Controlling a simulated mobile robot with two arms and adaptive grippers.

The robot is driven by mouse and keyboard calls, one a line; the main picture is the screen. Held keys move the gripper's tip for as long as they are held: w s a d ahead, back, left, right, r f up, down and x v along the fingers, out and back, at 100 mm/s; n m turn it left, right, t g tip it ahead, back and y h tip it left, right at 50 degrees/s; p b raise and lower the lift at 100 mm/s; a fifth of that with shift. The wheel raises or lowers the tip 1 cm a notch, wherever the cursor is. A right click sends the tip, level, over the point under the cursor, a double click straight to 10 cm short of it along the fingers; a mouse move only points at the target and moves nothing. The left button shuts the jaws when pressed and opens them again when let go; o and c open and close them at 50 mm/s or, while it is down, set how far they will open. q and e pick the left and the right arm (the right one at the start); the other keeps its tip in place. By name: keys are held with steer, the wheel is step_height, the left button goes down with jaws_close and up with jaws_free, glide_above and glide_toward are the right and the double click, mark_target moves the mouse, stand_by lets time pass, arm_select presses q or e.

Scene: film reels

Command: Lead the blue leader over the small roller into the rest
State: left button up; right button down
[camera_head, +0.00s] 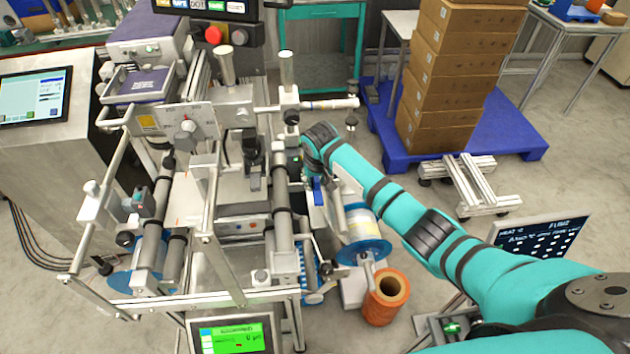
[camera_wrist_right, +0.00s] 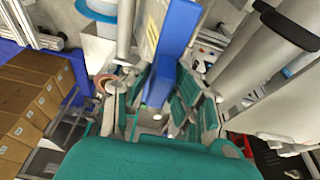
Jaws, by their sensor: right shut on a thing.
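The blue leader (camera_head: 318,191) shows as a short blue strip just below the end of my right arm, beside the machine's right side. In the wrist view it is a broad blue band (camera_wrist_right: 178,40) running down between the fingers. My right gripper (camera_wrist_right: 157,95) is shut on this leader. In the head view my right gripper (camera_head: 316,185) is small and partly hidden by its own wrist. Dark grey rollers (camera_head: 282,200) stand just left of it; I cannot tell which is the small roller. I cannot pick out the rest for certain. My left gripper is out of view.
A reel with blue flanges (camera_head: 366,251) sits right of the machine, below my right arm. An orange roll (camera_head: 387,297) stands in front of it. Metal bars and posts (camera_head: 210,235) crowd the machine. Stacked cartons (camera_head: 455,85) stand on a blue pallet (camera_head: 510,130) behind.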

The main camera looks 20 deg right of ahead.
mark_target(317, 209)
step_height(317, 209, down, 3)
steer(key=shift+r+b, duration=0.15)
steer(key=shift+b, duration=0.85)
steer(key=shift+f, duration=0.4)
steer(key=shift+f+b, duration=0.75)
steer(key=shift+f, duration=0.8)
steer(key=shift+f+b, duration=0.4)
steer(key=shift+f, duration=0.55)
steer(key=shift+s+f+b, duration=0.3)
steer(key=shift+s+f, duration=0.1)
steer(key=shift+f, duration=0.2)
steer(key=c, duration=1.5)
jaws_free()
steer(key=shift+c, duration=0.2)
steer(key=o, duration=0.5)
steer(key=shift+w+f, duration=0.25)
steer(key=shift+s+r, duration=0.1)
